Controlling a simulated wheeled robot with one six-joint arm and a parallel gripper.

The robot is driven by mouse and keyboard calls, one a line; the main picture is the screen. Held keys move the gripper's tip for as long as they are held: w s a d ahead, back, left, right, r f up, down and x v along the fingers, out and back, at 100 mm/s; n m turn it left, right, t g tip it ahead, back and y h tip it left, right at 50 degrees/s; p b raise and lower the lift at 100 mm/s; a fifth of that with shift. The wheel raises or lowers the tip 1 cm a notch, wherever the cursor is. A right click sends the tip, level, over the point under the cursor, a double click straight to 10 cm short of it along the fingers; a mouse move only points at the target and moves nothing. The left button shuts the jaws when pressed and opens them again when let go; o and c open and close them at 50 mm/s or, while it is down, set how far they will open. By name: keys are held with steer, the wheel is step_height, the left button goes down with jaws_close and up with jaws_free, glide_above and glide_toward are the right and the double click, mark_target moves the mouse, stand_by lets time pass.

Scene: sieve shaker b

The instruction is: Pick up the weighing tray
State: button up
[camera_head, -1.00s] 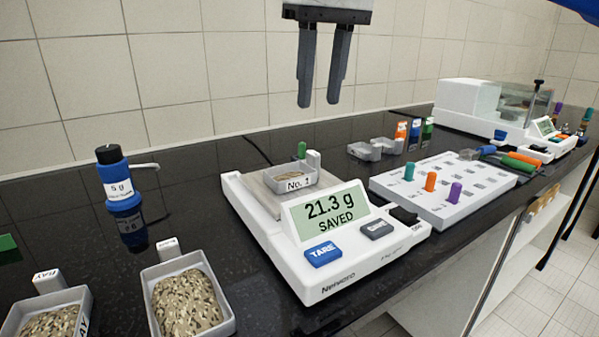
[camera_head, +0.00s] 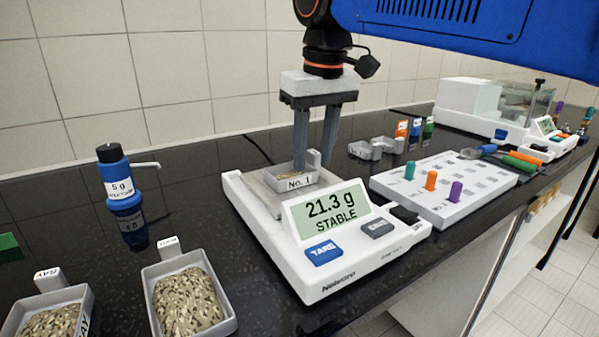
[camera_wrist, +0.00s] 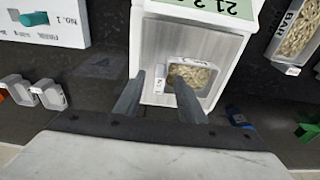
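The weighing tray (camera_head: 293,182), a small grey dish labelled "No. 1" with some grain in it, sits on the steel pan of the white balance (camera_head: 335,272). The balance display reads 21.3 g STABLE. My gripper (camera_head: 314,165) points down over the back of the tray. Its fingers are apart, with the tray's upright white tab (camera_head: 313,158) showing between them. In the wrist view the fingertips (camera_wrist: 158,88) stand on either side of the tab, and the tray (camera_wrist: 190,78) lies partly behind one finger. Whether either finger touches the tab cannot be told.
Two grain-filled trays (camera_head: 187,300) stand at the front left beside a blue 5 g bottle (camera_head: 120,190). A white peg rack (camera_head: 440,190) is right of the balance. Small empty grey dishes (camera_head: 365,150) lie behind it.

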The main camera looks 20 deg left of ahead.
steer(key=shift+f, duration=0.45)
jaws_close()
steer(key=shift+r, duration=0.1)
